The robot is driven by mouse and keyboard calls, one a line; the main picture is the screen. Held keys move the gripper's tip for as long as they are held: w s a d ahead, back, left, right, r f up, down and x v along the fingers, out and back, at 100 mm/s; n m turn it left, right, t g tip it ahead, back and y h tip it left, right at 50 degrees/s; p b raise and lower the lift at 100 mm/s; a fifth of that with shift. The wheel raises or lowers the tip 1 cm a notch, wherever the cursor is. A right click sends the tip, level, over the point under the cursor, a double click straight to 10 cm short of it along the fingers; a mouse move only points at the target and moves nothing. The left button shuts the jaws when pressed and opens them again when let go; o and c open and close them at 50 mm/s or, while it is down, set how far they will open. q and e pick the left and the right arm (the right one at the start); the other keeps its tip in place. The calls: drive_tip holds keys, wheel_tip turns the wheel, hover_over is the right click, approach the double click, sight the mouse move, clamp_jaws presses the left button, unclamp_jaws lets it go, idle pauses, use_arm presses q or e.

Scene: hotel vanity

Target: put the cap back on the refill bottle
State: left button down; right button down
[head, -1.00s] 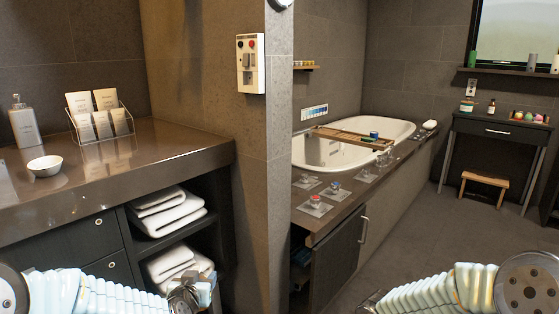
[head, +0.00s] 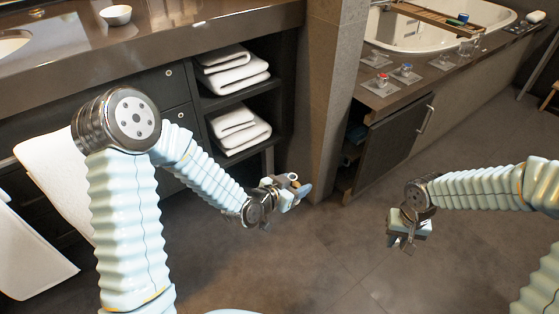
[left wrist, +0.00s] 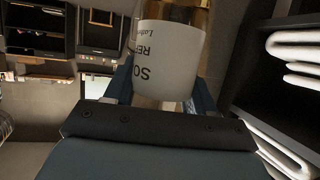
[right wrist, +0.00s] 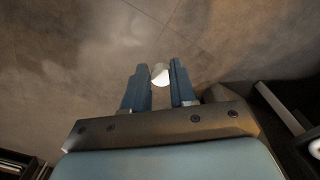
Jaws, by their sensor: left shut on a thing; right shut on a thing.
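The refill bottle (left wrist: 172,58) is amber with a white label bearing black print. My left gripper (left wrist: 163,92) is shut on it, one blue finger on each side; its top is out of the left wrist view. In the head view my left gripper (head: 288,190) is in front of the towel shelves, with the bottle too small to make out clearly. The cap (right wrist: 159,74) is small and whitish. My right gripper (right wrist: 158,78) is shut on it at the fingertips. In the head view my right gripper (head: 404,240) hangs over the floor, apart from the left one, its cap not discernible.
White towels (head: 235,70) lie in the open shelves under the vanity counter (head: 190,40). A bathtub deck (head: 400,92) with a cabinet door (head: 395,140) stands behind my right gripper. The floor (head: 330,250) between and below the grippers is clear.

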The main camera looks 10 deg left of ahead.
use_arm(q)
drive_tip(key=s+d+f+m+g+h, duration=0.1)
drive_tip(key=s+d+f+m+h, duration=0.1)
drive_tip(key=d+f, duration=0.2)
drive_tip(key=shift+s+d, duration=0.15)
drive_tip(key=shift+d, duration=0.05)
use_arm(e)
drive_tip(key=w+a+r+m, duration=0.2)
drive_tip(key=a+r, duration=0.6)
drive_tip(key=a, duration=0.5)
drive_tip(key=w+a+r+m, duration=0.2)
drive_tip(key=a+r+m, duration=0.2)
drive_tip(key=a+r, duration=0.5)
drive_tip(key=a, duration=0.4)
drive_tip(key=shift+a, duration=0.2)
drive_tip(key=shift+f, duration=1.9)
drive_tip(key=shift+f, duration=0.1)
